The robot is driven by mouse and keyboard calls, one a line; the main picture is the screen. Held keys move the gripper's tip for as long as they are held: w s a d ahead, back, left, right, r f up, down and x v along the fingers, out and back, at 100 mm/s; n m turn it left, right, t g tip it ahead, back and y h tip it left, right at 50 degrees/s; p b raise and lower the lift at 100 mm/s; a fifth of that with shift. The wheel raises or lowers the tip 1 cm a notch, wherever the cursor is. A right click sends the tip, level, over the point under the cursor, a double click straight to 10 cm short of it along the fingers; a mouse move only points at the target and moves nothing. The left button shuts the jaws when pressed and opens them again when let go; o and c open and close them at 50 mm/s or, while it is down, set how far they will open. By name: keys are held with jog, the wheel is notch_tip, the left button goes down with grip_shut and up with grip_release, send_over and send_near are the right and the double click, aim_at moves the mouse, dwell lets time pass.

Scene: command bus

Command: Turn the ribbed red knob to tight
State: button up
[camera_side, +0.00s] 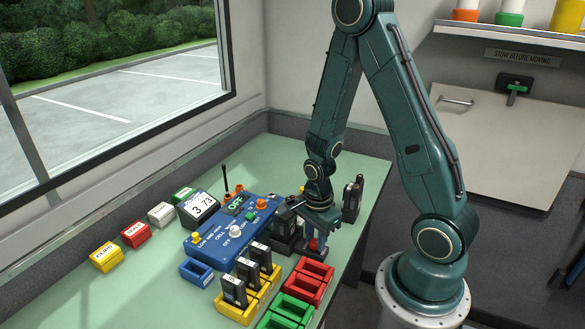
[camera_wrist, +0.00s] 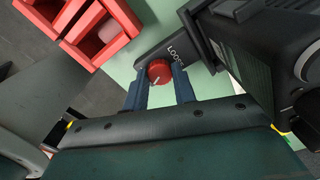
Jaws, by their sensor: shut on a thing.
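The red knob (camera_wrist: 160,70) sits between the two blue fingers of my gripper (camera_wrist: 159,88) in the wrist view. A white line marks its face, pointing toward the lower left of that picture. The knob is on a dark grey arm (camera_wrist: 150,56) lettered LOOSE; no "tight" lettering is visible. In the side view, my gripper (camera_side: 316,243) points down over the table's front right part, shut on the red knob (camera_side: 313,245), which is mostly hidden. The knob's ribs are too small to make out.
A black device (camera_side: 284,232) stands just left of my gripper. Red trays (camera_side: 308,284), green trays (camera_side: 286,312) and a yellow rack (camera_side: 238,309) with black units lie in front. A blue panel (camera_side: 205,247) reading OFF is at left. A black radio (camera_side: 352,200) stands behind right.

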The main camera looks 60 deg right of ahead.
aim_at(315, 242)
jog(key=m, duration=0.4)
jog(key=shift+m, duration=0.3)
dwell(0.4)
jog(key=o, duration=1)
jog(key=shift+r, duration=0.1)
notch_tip(315, 242, up, 14)
dwell(0.5)
dwell(0.4)
